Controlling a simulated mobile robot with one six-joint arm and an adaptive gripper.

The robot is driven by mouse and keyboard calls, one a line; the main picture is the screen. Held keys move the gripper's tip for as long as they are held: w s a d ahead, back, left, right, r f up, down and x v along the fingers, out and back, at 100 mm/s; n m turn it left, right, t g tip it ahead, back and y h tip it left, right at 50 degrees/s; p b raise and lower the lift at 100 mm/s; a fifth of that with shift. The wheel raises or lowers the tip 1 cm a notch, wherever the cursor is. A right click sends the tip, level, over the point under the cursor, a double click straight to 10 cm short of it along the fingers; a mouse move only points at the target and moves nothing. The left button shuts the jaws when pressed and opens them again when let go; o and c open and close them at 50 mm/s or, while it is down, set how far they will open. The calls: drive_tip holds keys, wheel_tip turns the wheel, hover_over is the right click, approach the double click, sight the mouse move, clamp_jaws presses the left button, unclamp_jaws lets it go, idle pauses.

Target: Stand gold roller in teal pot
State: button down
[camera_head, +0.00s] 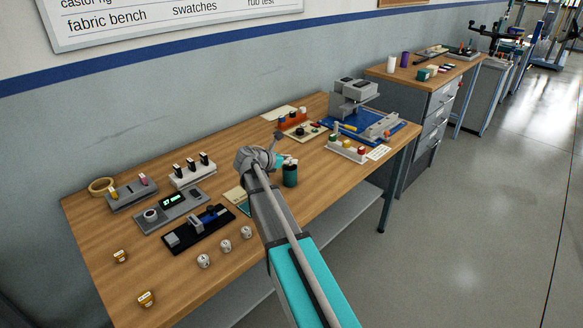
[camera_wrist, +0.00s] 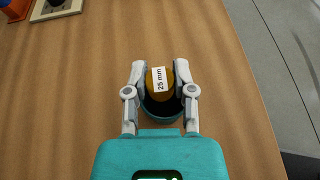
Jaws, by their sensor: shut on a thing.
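My gripper (camera_wrist: 160,78) is shut on the gold roller (camera_wrist: 154,90), which carries a white "25 mm" label. In the wrist view the roller is between the two fingers, over the dark opening of the teal pot (camera_wrist: 162,117). I cannot tell whether its lower end is inside the pot or just above it. In the head view the teal pot (camera_head: 290,177) stands on the bench near its front edge, beside the end of my arm. My arm hides most of the gripper and roller there.
Two small gold pieces with white labels (camera_head: 146,298) lie at the bench's front left. Several white round pieces (camera_head: 225,245) and a black fixture (camera_head: 198,229) are left of my arm. A white rack with coloured knobs (camera_head: 346,149) stands right of the pot.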

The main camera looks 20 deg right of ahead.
drive_tip(key=shift+f+b, duration=0.45)
drive_tip(key=shift+f, duration=0.35)
drive_tip(key=shift+f, duration=0.15)
drive_tip(key=shift+s+a+f+b, duration=0.1)
drive_tip(key=shift+s+f+b, duration=0.2)
drive_tip(key=shift+b, duration=0.35)
drive_tip(key=shift+c, duration=2.2)
unclamp_jaws()
drive_tip(key=shift+f, duration=0.1)
drive_tip(key=shift+w, duration=0.15)
